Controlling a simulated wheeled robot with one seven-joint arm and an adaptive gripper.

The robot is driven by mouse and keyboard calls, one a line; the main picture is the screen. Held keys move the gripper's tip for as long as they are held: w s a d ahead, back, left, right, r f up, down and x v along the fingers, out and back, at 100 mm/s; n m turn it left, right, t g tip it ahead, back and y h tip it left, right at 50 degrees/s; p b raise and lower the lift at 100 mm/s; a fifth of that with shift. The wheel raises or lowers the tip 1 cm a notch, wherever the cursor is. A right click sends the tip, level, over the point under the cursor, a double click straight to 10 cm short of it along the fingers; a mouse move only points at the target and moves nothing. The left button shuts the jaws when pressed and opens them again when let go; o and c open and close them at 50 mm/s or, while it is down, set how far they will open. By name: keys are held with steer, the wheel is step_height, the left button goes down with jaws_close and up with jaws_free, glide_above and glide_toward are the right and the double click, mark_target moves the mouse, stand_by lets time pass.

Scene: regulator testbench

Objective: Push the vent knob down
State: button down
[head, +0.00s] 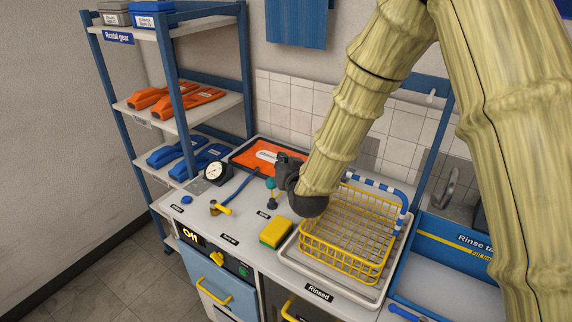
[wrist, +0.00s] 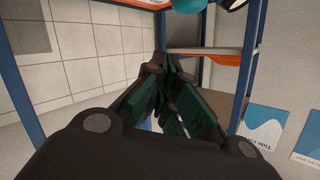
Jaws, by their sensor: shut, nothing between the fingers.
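The vent knob is most likely the small teal knob (head: 271,184) on a dark stem and base on the white bench in the head view. A teal rounded shape (wrist: 188,5), probably the same knob, is cut off by the top edge of the wrist view. My gripper (head: 283,160) is dark and held just above and behind the knob, close to it. In the wrist view its fingers (wrist: 160,68) come together with nothing held. I cannot tell whether the gripper touches the knob.
A pressure gauge (head: 215,171) and a brass valve with a yellow handle (head: 220,209) stand to the left. An orange tray (head: 250,158) lies behind. A shelf rack (head: 170,70) stands at left.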

mark_target(271, 183)
steer(key=f, duration=0.1)
steer(key=a+f, duration=0.1)
steer(key=f+p, duration=0.1)
steer(key=shift+s+a+f, duration=0.1)
steer(key=shift+s+a, duration=0.05)
steer(key=shift+s, duration=0.2)
steer(key=shift+f, duration=0.1)
step_height(271, 183, down, 3)
steer(key=shift+s+f+b, duration=0.1)
steer(key=shift+f+b, duration=0.05)
steer(key=shift+b, duration=1.1)
